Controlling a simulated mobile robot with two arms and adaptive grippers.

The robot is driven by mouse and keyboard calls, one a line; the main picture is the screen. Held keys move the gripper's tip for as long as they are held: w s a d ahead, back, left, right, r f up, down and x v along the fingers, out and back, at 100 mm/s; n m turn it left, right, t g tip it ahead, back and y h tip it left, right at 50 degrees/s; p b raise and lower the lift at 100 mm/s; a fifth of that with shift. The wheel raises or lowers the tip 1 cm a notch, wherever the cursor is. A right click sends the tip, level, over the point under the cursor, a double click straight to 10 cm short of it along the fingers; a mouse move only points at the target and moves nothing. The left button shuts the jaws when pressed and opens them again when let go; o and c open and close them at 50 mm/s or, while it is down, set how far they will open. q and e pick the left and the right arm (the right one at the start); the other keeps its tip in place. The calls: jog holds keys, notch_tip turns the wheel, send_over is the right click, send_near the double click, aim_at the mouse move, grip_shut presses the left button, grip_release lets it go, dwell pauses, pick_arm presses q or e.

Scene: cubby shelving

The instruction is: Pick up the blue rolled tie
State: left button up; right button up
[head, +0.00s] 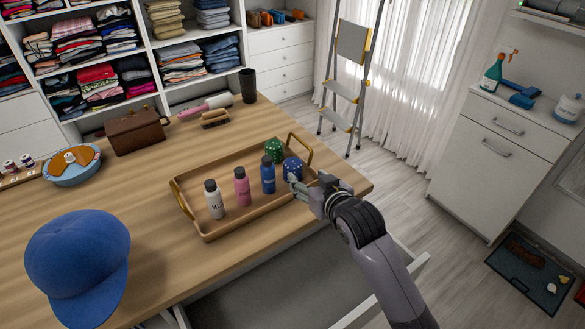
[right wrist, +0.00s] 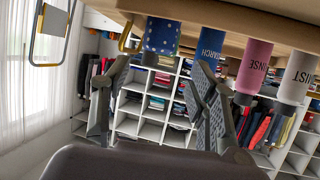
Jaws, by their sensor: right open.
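The blue rolled tie (head: 292,167), dark blue with white dots, stands in the right end of a wooden tray (head: 217,231) on the table. In the right wrist view, which is upside down, the tie (right wrist: 162,36) shows ahead, between the directions of the two fingers. My right gripper (head: 308,184) is open and empty at the tray's front right corner, close to the tie; I cannot tell whether a finger touches it. The right gripper's fingers (right wrist: 161,66) stand wide apart in the wrist view. My left gripper is not in view.
In the tray, a blue bottle (head: 268,176) stands just left of the tie, a green dotted roll (head: 274,149) behind it, and pink (head: 242,187) and white (head: 214,200) bottles further left. A brass handle (head: 301,149) rises at the right end. A blue cap (head: 77,262) lies front left.

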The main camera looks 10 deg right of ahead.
aim_at(296, 167)
jog(key=x, duration=0.3)
jog(key=shift+w+f, duration=0.1)
jog(key=shift+w, duration=0.2)
jog(key=x, duration=0.2)
jog(key=shift+w+f, duration=0.15)
jog(key=shift+w, duration=0.1)
jog(key=shift+w+a, duration=0.1)
jog(key=shift+w, duration=0.05)
jog(key=p+x, duration=0.1)
jog(key=x, duration=0.3)
jog(key=shift+w, duration=0.25)
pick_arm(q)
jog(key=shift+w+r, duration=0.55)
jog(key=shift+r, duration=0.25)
pick_arm(e)
jog(key=shift+w+f, duration=0.1)
jog(key=shift+w, duration=0.3)
jog(key=shift+c, duration=0.3)
jog(key=c, duration=0.9)
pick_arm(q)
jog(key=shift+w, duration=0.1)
